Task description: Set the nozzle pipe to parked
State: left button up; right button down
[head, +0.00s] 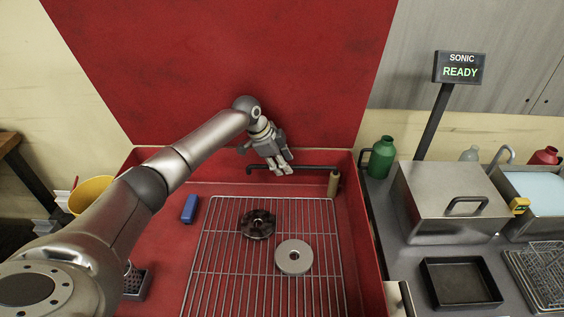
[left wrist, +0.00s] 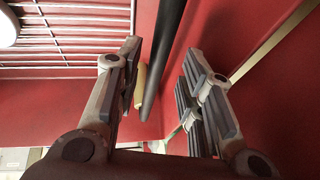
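The nozzle pipe (head: 312,167) is a thin dark pipe along the back of the red basin, bent down at its left end. A tan cylinder (head: 333,184) is at its right end. My left gripper (head: 281,169) is at the pipe's middle, pointing down, and hides part of it. In the left wrist view the pipe (left wrist: 165,60) runs between the two fingers of the open gripper (left wrist: 160,58), with gaps on both sides. The tan cylinder (left wrist: 140,76) shows partly behind one finger there. My right gripper is not in view.
A wire rack (head: 232,283) in the red basin (head: 163,240) holds a dark gear-like part (head: 257,224) and a grey ring (head: 294,257). A blue block (head: 189,209) lies left of the rack. A steel box (head: 452,201) and a READY display (head: 460,67) stand at right.

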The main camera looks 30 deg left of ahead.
pick_arm(q)
jog(key=v, duration=1.2)
jog(key=shift+s+f, duration=0.1)
